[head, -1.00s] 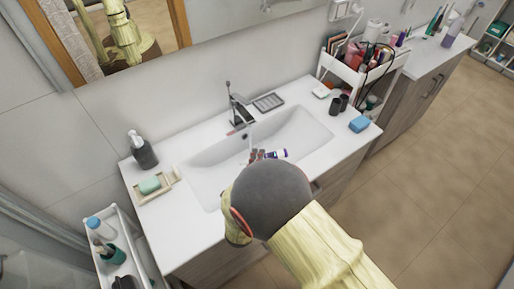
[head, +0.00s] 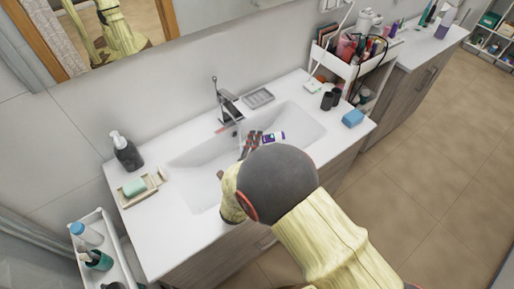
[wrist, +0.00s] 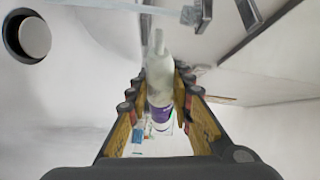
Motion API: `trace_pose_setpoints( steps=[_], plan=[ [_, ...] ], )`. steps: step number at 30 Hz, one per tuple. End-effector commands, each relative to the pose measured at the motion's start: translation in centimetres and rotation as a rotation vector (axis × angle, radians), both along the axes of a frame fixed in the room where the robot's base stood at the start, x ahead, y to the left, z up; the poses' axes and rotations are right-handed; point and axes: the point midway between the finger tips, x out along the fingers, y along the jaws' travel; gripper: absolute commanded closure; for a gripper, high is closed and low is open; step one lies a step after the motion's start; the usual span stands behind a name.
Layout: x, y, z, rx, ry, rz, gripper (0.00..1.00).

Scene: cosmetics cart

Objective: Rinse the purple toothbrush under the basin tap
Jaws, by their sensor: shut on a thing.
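My gripper (head: 252,143) is over the basin (head: 195,172), below and in front of the tap (head: 228,106). It is shut on a white bottle-like thing with a purple band (head: 273,137). In the wrist view this white and purple thing (wrist: 160,92) lies between the fingers, its narrow end toward the tap (wrist: 200,14). I cannot make out a toothbrush shape in the grip, and no purple toothbrush shows clearly elsewhere. A thin pale stream seems to fall from the tap close to my fingers. My wrist and arm hide the basin's front edge.
A soap dispenser (head: 126,152) and a soap dish (head: 138,190) stand left of the basin. A mirror is above.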

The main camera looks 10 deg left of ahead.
Motion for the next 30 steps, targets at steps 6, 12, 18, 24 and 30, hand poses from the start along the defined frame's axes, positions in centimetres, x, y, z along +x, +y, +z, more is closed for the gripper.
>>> trace_pose_setpoints(
  steps=[6, 12, 18, 24, 30],
  plan=[
    [1.9, 0.8, -0.4, 0.002, -0.002, 0.0, 1.0],
    [3.5, 1.5, -0.7, 0.001, -0.001, 0.0, 1.0],
    [5.1, 2.2, -0.9, -0.001, 0.001, 0.0, 1.0],
    [6.7, 2.8, -1.1, 0.0, -0.001, 0.0, 1.0],
    [7.6, 3.3, -1.2, 0.0, 0.0, 0.001, 1.0]
  ],
)
